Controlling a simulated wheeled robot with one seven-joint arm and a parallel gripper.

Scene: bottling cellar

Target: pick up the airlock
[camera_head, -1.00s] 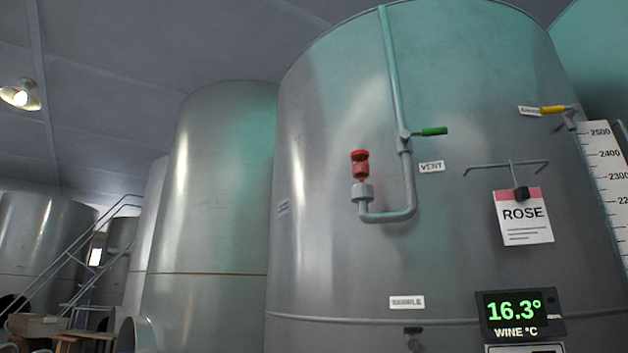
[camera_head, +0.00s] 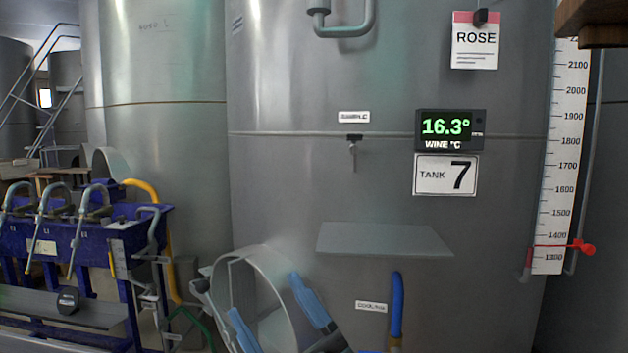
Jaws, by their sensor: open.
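The airlock does not show in the current head view. The grey vent pipe (camera_head: 345,28) on the front of the big steel tank (camera_head: 280,180) shows only its lower bend, with a grey cup end (camera_head: 318,6) cut off by the top edge. What stands on that cup is out of frame. My gripper is not in view, so where it is relative to the airlock cannot be seen.
A flat grey shelf (camera_head: 385,240) juts from the tank. A blue filler machine (camera_head: 85,240) stands left. A brown wooden edge (camera_head: 590,22) hangs top right.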

